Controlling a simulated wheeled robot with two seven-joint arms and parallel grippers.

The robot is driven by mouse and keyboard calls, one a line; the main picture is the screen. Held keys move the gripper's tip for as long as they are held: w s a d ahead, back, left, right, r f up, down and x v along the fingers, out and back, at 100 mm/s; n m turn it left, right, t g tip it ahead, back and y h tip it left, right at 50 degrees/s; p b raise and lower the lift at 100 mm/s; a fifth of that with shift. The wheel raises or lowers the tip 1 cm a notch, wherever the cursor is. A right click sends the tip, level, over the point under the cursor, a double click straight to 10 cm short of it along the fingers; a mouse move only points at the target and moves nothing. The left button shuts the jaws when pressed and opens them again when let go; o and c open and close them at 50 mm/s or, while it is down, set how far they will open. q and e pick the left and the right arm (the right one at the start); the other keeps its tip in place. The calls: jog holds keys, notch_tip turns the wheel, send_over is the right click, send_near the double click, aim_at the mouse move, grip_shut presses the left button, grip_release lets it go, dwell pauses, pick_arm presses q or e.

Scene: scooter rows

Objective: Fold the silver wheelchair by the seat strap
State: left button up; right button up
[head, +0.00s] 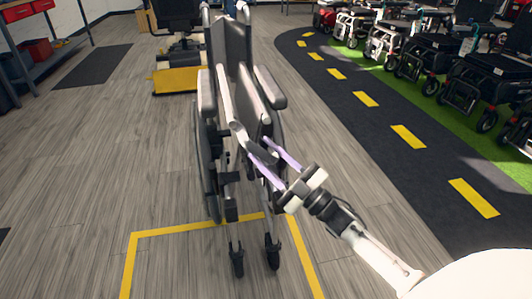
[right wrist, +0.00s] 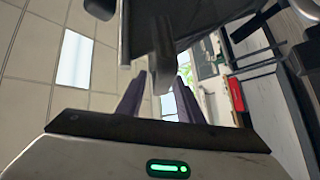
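The silver wheelchair (head: 237,42) stands upright in the middle of the head view, with black backrest, armrests and wheels. Its two sides are close together and the seat is drawn up into a narrow fold between them. My right gripper (head: 264,148) reaches in from the lower right to the seat area. Its two purple fingers are apart, one on each side of a dark seat part. In the right wrist view the fingers (right wrist: 158,92) are also apart, with a blurred grey piece between them. I cannot clearly make out the seat strap. My left gripper is out of view.
A yellow floor outline (head: 133,248) lies around the wheelchair's front casters. A yellow-based machine (head: 178,80) stands behind it. A dark lane with yellow dashes (head: 408,136) curves along the right, with several scooters (head: 432,58) beyond. A workbench (head: 35,30) is at far left. Floor left of the wheelchair is clear.

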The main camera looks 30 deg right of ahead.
pick_arm(q)
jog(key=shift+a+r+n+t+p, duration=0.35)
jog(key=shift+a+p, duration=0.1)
jog(key=shift+p, duration=0.15)
pick_arm(e)
jog(key=v, duration=1)
jog(key=shift+d, duration=0.1)
